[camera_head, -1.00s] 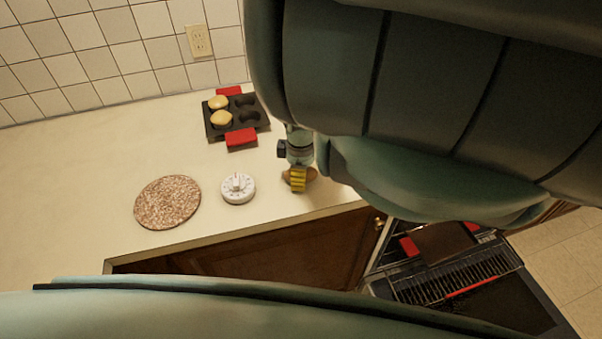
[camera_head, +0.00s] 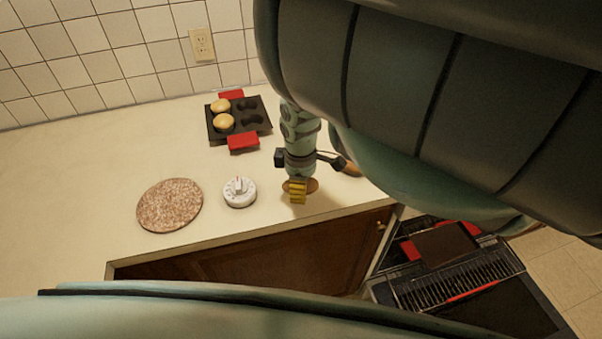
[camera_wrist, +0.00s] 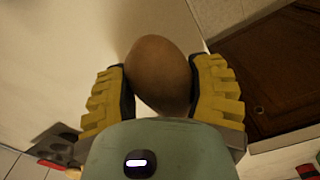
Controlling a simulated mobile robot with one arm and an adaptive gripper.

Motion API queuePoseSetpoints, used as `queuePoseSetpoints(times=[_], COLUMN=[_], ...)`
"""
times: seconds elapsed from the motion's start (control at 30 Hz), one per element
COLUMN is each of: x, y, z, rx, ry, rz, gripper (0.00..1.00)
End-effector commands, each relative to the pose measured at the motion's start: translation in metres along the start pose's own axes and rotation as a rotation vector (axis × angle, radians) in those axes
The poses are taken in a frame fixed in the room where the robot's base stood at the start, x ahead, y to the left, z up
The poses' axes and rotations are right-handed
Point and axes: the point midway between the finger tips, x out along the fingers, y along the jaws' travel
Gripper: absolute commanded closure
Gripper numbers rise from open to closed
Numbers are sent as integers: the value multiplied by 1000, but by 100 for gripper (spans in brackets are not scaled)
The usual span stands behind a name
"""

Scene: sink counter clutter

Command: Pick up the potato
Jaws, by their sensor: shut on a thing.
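The potato (camera_wrist: 160,72) is brown and oval. In the wrist view it sits between the two yellow ridged fingers of my gripper (camera_wrist: 163,95), touching both. In the head view my gripper (camera_head: 298,191) is over the counter near its front edge, and the potato (camera_head: 312,185) shows only partly beside the yellow fingers. My gripper is shut on the potato. From these views I cannot tell whether the potato touches the counter.
On the counter (camera_head: 90,180) stand a white dial timer (camera_head: 239,193), a round speckled mat (camera_head: 169,206) and a dark muffin pan (camera_head: 226,133) with red handles and yellow buns. A brown item (camera_head: 351,170) lies right of my gripper.

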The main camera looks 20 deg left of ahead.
Motion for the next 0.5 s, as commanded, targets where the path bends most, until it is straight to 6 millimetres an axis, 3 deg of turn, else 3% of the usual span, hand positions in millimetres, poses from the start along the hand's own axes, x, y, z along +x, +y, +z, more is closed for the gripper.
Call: queuePoseSetpoints(times=[0.13,0.5], x=[-6,-10], y=[-25,-65], z=[3,4], rx=[-3,2], ry=[-6,-1], rz=[-4,-10], gripper=[85,86])
